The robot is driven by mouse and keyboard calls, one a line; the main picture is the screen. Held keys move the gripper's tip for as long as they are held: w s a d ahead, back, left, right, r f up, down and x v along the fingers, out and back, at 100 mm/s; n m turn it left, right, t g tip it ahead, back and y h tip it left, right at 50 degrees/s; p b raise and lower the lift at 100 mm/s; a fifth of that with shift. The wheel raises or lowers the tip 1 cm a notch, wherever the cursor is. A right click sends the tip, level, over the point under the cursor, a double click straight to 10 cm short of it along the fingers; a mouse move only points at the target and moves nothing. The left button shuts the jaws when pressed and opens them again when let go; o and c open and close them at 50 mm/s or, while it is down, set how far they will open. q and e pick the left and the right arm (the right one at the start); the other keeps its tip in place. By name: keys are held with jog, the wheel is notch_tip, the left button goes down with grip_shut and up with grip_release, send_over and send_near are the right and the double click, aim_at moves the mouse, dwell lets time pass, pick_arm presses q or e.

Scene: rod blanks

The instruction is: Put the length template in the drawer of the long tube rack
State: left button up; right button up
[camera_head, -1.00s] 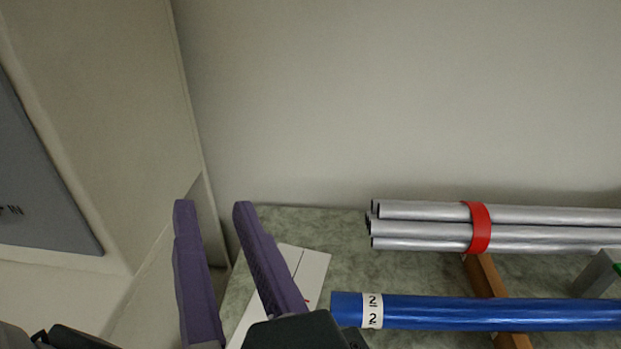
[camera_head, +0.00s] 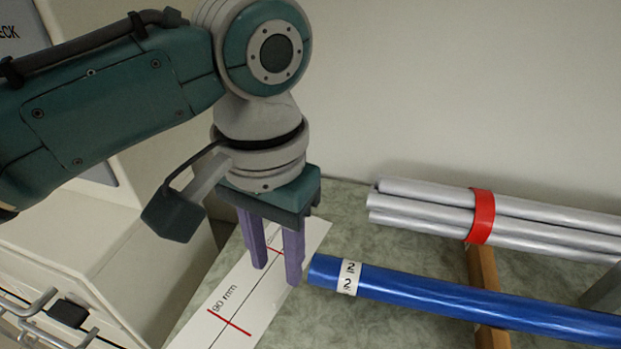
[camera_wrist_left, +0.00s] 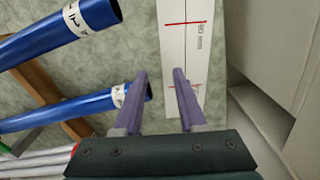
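The length template is a flat white strip (camera_head: 250,300) with red cross lines and "90 mm" printed on it, lying on the green mottled tabletop. It also shows in the left wrist view (camera_wrist_left: 190,55). My left gripper (camera_head: 276,274) points down over its far part. Its two purple fingers stand apart with nothing visible between them, also in the left wrist view (camera_wrist_left: 160,74). I cannot tell the exact height of the fingertips above the strip. My right gripper is in neither view. I cannot make out a drawer or the long tube rack for certain.
A blue tube (camera_head: 450,300) with a "2" label ends close to the right finger. Silver tubes (camera_head: 430,205) bound by a red band (camera_head: 481,216) lie behind it, near a wooden bar (camera_head: 484,275). A wall is behind. Grey metal bars (camera_head: 28,305) show at lower left.

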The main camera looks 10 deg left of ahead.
aim_at(278, 298)
pick_arm(q)
jog(key=f+b, duration=0.1)
jog(key=f, duration=0.2)
jog(key=f+b, duration=0.1)
jog(key=f, duration=0.3)
jog(key=shift+a+f, duration=0.2)
jog(key=shift+f, duration=0.1)
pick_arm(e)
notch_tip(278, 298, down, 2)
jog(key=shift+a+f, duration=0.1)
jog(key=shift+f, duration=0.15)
pick_arm(q)
grip_shut()
dwell(0.7)
